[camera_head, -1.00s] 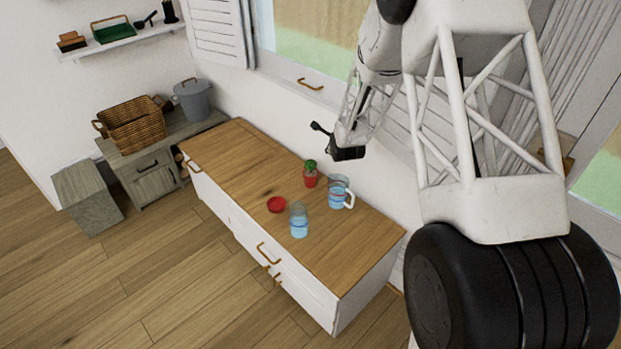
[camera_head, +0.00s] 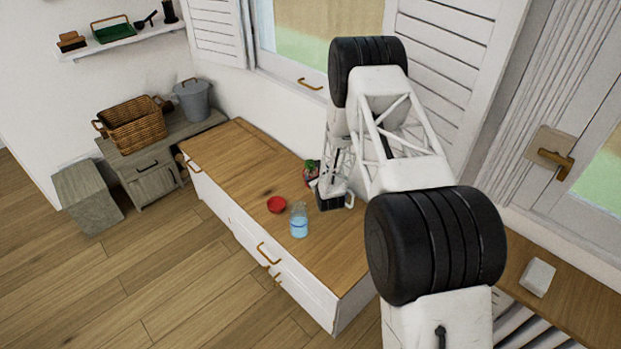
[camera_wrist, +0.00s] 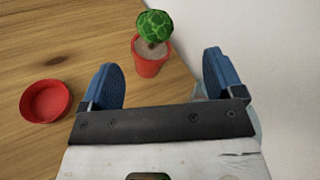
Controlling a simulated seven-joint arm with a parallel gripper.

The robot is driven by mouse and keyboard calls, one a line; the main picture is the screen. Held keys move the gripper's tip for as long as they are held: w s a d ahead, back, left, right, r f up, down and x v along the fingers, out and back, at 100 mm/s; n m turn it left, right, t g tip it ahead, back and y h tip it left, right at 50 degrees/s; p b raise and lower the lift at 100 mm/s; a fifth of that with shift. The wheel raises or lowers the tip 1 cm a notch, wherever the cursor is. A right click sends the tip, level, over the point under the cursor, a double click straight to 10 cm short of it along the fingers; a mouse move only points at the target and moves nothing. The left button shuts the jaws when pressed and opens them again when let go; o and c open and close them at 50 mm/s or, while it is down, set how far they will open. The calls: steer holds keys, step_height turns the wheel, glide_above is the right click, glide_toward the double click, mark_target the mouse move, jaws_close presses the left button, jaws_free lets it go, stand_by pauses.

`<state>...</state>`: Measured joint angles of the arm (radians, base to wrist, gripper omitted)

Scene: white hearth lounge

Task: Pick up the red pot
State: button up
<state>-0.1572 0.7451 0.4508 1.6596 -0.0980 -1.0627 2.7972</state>
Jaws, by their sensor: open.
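The red pot (camera_wrist: 149,61) holds a green, rounded cactus-like plant (camera_wrist: 155,26) and stands upright on the wooden cabinet top. In the wrist view it sits ahead of my gripper (camera_wrist: 164,80), between the lines of the two blue fingers but beyond their tips. The fingers are spread wide with nothing between them. In the head view the pot (camera_head: 311,177) is partly hidden by my gripper (camera_head: 322,190), which is low over the cabinet top near it.
A shallow red dish (camera_wrist: 46,101) lies left of the pot. A clear container of blue liquid (camera_head: 299,222) stands near the cabinet's front edge. A handled jug is mostly hidden behind my gripper. The white wall (camera_wrist: 246,40) is close on the right; the cabinet's left half (camera_head: 225,150) is bare.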

mark_target(312, 167)
steer(key=shift+a+f, duration=0.1)
steer(key=shift+f, duration=0.5)
steer(key=shift+w, duration=0.15)
steer(key=shift+x, duration=3.25)
steer(key=shift+a+x, duration=0.2)
steer(key=shift+x, duration=2.35)
